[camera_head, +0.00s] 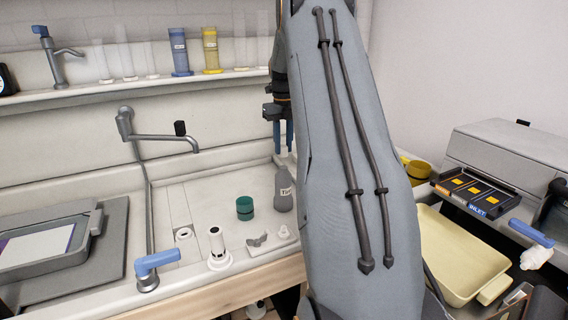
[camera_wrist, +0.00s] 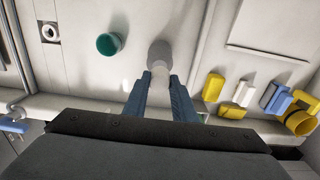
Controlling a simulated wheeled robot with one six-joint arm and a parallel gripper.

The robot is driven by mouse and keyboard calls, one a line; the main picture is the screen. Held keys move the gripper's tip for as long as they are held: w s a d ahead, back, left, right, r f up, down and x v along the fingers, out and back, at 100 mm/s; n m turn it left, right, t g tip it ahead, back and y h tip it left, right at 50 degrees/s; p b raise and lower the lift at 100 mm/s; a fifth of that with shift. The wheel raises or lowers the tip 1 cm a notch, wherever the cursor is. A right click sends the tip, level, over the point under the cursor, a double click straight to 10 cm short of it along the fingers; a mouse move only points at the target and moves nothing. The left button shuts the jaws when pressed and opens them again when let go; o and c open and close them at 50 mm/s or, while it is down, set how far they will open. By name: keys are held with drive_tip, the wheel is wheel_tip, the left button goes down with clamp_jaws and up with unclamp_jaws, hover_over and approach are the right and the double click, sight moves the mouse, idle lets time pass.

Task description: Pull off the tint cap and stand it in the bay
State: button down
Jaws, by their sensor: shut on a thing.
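A grey bottle (camera_head: 283,192) with a partly readable label starting "TI" stands upright on the pale counter. It also shows just beyond my fingertips in the wrist view (camera_wrist: 160,52). My gripper (camera_head: 283,150) points down directly above the bottle. In the wrist view its two blue fingers (camera_wrist: 160,80) are closed on a small pale cap (camera_wrist: 160,73) at the bottle's mouth. The fingers hide most of the cap, and I cannot tell whether it touches the bottle. A square fitting with a round hole (camera_head: 183,234) lies to the left; I cannot tell if it is the bay.
A green cup (camera_head: 245,208) stands close left of the bottle. A white cylinder (camera_head: 217,247) and small white parts (camera_head: 283,232) stand nearer the counter's front edge. A tap arm (camera_head: 165,139) reaches over the left. A cream tray (camera_head: 458,256) lies right of my arm.

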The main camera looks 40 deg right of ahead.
drive_tip(key=shift+r, duration=0.35)
